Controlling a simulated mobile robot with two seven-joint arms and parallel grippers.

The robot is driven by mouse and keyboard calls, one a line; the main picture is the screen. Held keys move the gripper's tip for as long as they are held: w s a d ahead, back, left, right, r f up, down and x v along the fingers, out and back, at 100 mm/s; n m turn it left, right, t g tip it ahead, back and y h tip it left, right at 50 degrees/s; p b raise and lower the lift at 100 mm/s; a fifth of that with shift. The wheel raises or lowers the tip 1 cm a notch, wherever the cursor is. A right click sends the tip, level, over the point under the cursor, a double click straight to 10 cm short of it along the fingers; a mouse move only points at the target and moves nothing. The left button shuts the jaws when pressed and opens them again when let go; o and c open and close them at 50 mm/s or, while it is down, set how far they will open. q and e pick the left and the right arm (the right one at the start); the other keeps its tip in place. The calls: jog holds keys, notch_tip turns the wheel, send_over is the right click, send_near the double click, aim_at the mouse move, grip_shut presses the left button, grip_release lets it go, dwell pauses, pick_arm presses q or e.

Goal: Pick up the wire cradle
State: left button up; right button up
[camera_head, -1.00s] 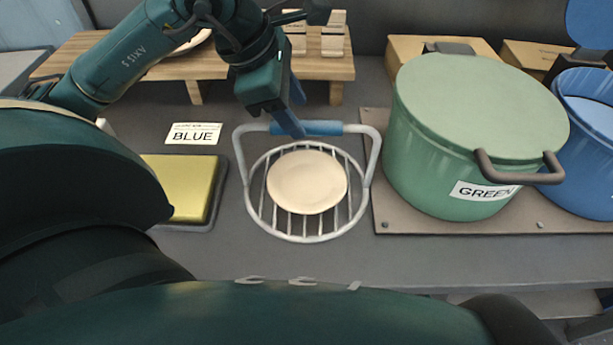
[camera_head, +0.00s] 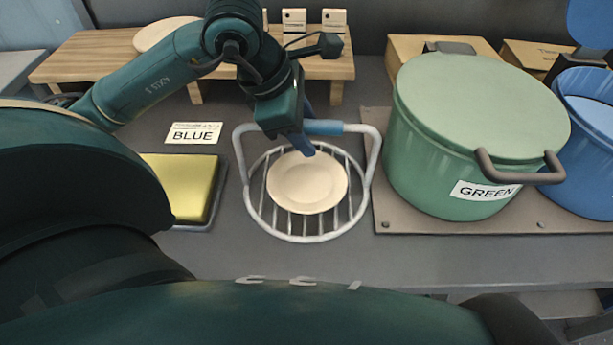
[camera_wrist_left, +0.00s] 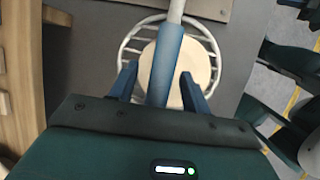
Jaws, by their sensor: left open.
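The wire cradle (camera_head: 300,238) stands on the grey counter, a round white wire basket with a raised handle bar that has a blue grip (camera_head: 325,127). A pale round plate (camera_head: 307,182) lies in it. My left gripper (camera_head: 304,146) is open at the left part of the blue grip and partly covers it. In the left wrist view, the gripper's two blue fingers (camera_wrist_left: 158,88) are on either side of the blue grip (camera_wrist_left: 166,62), with gaps showing. The plate (camera_wrist_left: 195,65) and cradle rim (camera_wrist_left: 214,48) lie beyond them. My right gripper is not in view.
A green lidded pot (camera_head: 470,130) stands on a mat right of the cradle, a blue pot (camera_head: 588,130) beyond it. A yellow sponge-like block (camera_head: 180,185) on a dark tray is at left, near a BLUE label (camera_head: 193,134). A wooden rack (camera_head: 110,62) stands behind.

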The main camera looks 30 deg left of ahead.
pick_arm(q)
jog(key=shift+f, duration=0.15)
jog(key=shift+c, duration=0.3)
grip_shut()
dwell(0.5)
